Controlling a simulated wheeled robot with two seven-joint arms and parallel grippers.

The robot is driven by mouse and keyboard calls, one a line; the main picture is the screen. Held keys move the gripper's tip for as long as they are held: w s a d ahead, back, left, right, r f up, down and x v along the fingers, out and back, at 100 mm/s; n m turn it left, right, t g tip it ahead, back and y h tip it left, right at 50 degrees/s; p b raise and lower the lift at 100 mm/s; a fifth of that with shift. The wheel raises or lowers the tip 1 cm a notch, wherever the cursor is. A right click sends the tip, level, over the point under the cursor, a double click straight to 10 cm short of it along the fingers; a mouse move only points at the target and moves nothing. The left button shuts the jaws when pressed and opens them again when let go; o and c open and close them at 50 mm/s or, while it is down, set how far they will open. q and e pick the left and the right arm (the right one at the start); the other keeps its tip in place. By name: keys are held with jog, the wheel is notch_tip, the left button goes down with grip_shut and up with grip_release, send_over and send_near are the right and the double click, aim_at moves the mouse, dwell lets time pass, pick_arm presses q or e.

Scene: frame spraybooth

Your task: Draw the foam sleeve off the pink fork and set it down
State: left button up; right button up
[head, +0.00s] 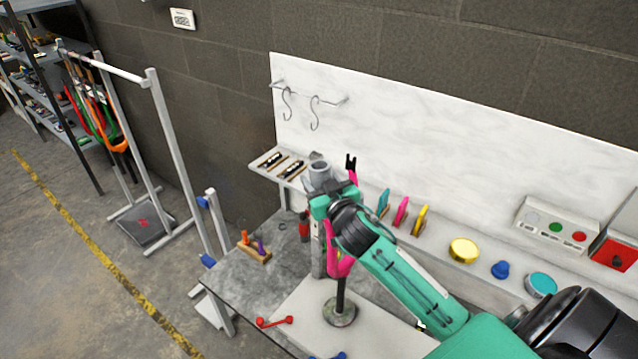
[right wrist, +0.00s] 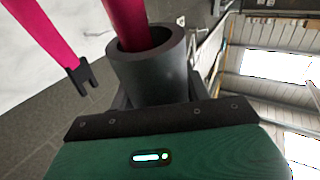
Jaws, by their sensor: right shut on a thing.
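The pink fork (head: 341,264) stands upright on a round-based stand (head: 340,312), its legs pointing up. One leg ends in a bare dark tip (head: 351,163). The grey foam sleeve (head: 318,168) is high up at the other leg. In the right wrist view, the sleeve (right wrist: 152,66) is still around a pink leg (right wrist: 128,22), and the free leg's dark forked tip (right wrist: 78,78) is beside it. My right gripper (head: 321,184) is shut on the sleeve; its fingertips are mostly hidden. My left gripper is not in view.
A ledge along the white back panel (head: 440,150) holds coloured pads (head: 401,211), a yellow tin (head: 463,250) and a control box (head: 556,225). Hooks (head: 314,112) hang above. A wooden block with pegs (head: 255,248) sits on the left of the grey bench (head: 240,282).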

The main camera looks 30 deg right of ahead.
aim_at(317, 161)
jog(key=shift+r, duration=0.25)
jog(key=shift+w+r, duration=0.2)
jog(key=shift+r, duration=1.8)
jog(key=shift+r, duration=0.15)
jog(key=shift+a+r, duration=0.1)
jog(key=shift+r, duration=1.65)
jog(key=shift+r, duration=0.2)
jog(key=shift+r, duration=1.85)
jog(key=s+a, duration=0.3)
jog(key=a, duration=0.4)
jog(key=shift+a, duration=0.2)
